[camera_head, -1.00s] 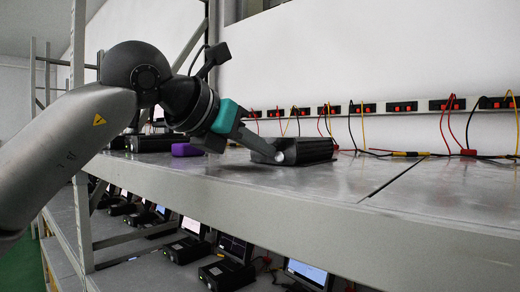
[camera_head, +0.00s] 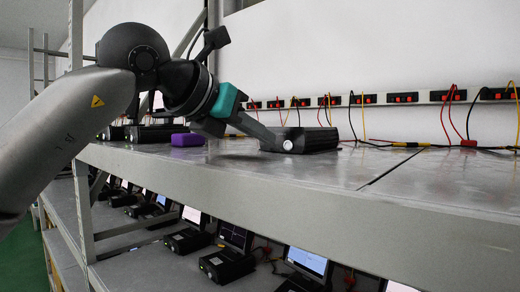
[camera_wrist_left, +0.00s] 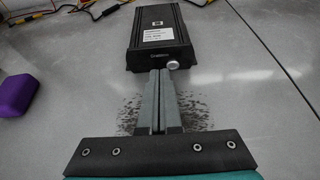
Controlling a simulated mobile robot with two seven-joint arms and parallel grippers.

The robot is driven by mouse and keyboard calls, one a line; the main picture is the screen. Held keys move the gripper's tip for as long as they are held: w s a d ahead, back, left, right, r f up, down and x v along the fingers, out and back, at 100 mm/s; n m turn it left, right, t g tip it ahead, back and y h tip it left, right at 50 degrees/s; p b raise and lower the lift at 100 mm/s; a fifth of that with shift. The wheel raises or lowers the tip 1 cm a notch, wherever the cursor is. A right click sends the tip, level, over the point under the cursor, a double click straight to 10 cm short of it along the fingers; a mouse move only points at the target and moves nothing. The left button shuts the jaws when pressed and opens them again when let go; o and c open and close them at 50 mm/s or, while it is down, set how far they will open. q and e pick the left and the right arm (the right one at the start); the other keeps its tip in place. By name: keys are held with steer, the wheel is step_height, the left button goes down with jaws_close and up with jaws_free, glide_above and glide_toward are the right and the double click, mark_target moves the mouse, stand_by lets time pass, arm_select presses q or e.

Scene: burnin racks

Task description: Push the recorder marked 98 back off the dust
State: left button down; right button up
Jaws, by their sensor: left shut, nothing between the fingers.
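The recorder (camera_head: 312,140) is a black box lying flat on the grey shelf. In the left wrist view the recorder (camera_wrist_left: 157,35) has a white label, whose marking I cannot read, and a silver knob on its near face. My left gripper (camera_head: 270,138) is shut and empty, its fingertips (camera_wrist_left: 160,74) at the recorder's near face, seemingly touching it. Dark speckled dust (camera_wrist_left: 193,115) lies under and on both sides of the fingers, on the near side of the recorder. A strip of bare shelf shows between the dust and the box. My right gripper is out of view.
A purple block (camera_head: 188,139) sits on the shelf left of the gripper. Cables and red sockets (camera_head: 403,98) run along the wall behind. A shelf seam (camera_head: 392,167) lies to the right. Several devices with screens (camera_head: 235,237) stand on the shelf below.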

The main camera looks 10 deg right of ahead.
arm_select(q)
steer(key=shift+f+b+v, duration=0.2)
steer(key=shift+b+v, duration=0.25)
steer(key=shift+v, duration=0.7)
steer(key=shift+f+b+v, duration=0.2)
steer(key=shift+b+v, duration=0.25)
steer(key=shift+v, duration=0.7)
steer(key=shift+s+a, duration=0.1)
steer(key=shift+a, duration=0.05)
